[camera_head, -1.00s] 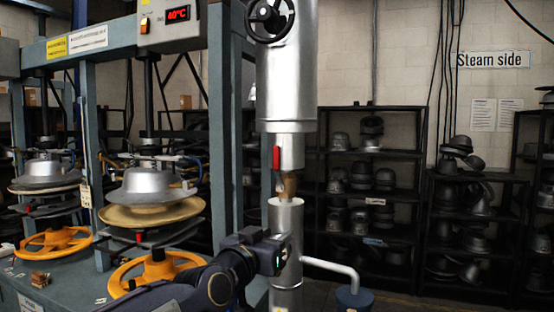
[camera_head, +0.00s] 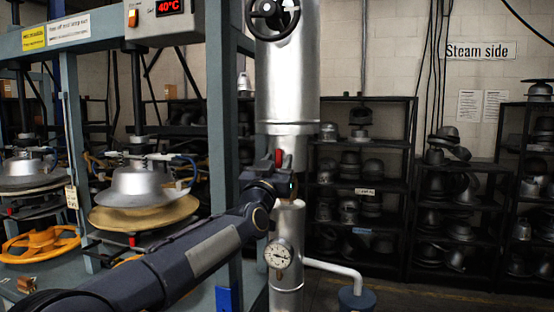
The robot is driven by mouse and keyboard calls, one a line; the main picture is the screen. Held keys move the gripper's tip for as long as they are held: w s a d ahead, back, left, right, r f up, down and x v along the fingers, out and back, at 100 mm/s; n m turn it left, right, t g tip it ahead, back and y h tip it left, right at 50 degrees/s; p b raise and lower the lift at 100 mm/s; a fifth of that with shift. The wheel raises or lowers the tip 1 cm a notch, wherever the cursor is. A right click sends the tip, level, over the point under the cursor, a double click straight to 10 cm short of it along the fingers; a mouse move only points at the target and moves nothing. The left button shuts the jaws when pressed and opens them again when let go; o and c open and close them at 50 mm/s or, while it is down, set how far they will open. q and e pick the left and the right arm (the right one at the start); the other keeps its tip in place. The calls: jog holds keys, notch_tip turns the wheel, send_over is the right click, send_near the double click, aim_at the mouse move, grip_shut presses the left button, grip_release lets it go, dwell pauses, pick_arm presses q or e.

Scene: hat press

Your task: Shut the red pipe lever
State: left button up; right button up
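The red pipe lever (camera_head: 279,157) is on the vertical silver pipe (camera_head: 287,85), upright along its front. Only its upper part shows; my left gripper hides the lower part. My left gripper (camera_head: 283,180) is in front of the pipe, at the lever's lower end. I cannot tell whether it touches the lever or whether its fingers are open or shut. My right gripper is not in view.
A pressure gauge (camera_head: 279,254) sits on the pipe below my gripper. A black handwheel (camera_head: 272,14) is at the pipe's top. The blue press frame (camera_head: 227,120) stands close on the left. Black shelves (camera_head: 361,148) with hat forms stand behind.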

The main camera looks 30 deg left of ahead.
pick_arm(q)
grip_shut()
jog(key=shift+d, duration=0.15)
dwell(0.4)
